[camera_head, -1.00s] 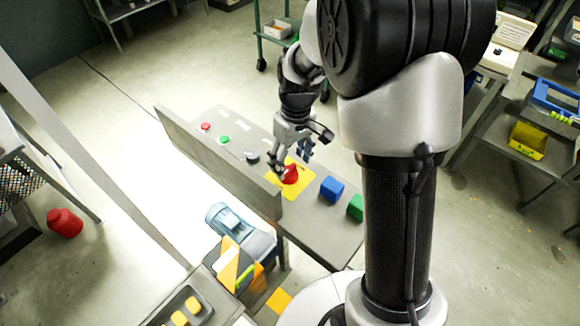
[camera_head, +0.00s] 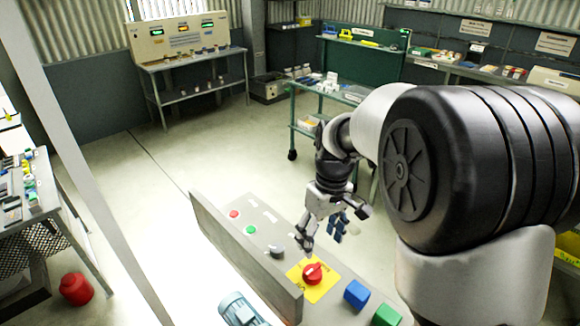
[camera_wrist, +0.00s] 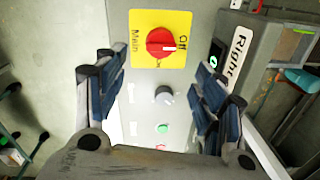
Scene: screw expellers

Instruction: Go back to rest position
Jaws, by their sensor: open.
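My gripper (camera_head: 322,232) hangs open and empty above the control panel (camera_head: 262,264) in the head view. A red rotary switch (camera_head: 313,273) on a yellow plate (camera_head: 325,291) lies below and just left of it, apart from the fingers. In the wrist view my gripper (camera_wrist: 155,98) shows two spread blue-padded fingers with nothing between them. The red switch (camera_wrist: 161,43) sits beyond the fingertips on its yellow plate, marked "Main" and "Off". A grey knob (camera_wrist: 163,95) and a green button (camera_wrist: 161,128) show between the fingers.
A blue block (camera_head: 356,294) and a green block (camera_head: 386,315) sit on the panel. An upright grey board (camera_head: 240,253) edges its left side. A green cart (camera_head: 305,118) stands behind. Open floor lies behind the panel.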

